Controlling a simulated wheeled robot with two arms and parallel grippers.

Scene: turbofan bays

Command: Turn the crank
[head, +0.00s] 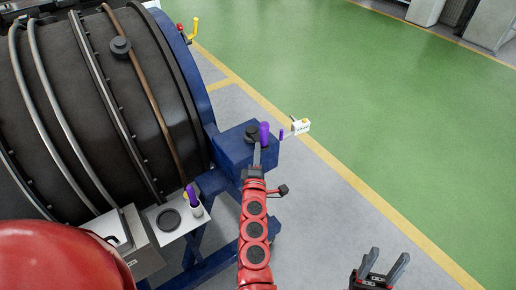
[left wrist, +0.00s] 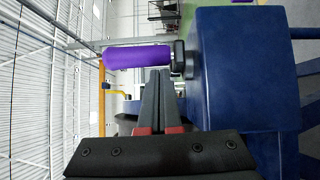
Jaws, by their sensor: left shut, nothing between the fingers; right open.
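The crank has a purple handle (head: 264,134) and a dark hub (head: 251,132) on a blue box (head: 232,152) at the engine's side. In the left wrist view the purple handle (left wrist: 138,57) lies sideways, joined to a dark crank arm (left wrist: 178,59) beside the blue box (left wrist: 238,70). My left gripper (head: 257,151) is shut and empty, its fingertips close to the handle; it also shows in the left wrist view (left wrist: 157,76). I cannot tell whether the tips touch it. My right gripper (head: 383,266) is open and empty at the lower right, away from the crank.
A large dark engine (head: 95,110) fills the left, held in a blue stand. A white shelf (head: 170,236) holds a cup with a purple-topped item (head: 192,197). A white tag (head: 301,126) is right of the crank. A yellow hook (head: 192,32) is at the back. The green floor is clear.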

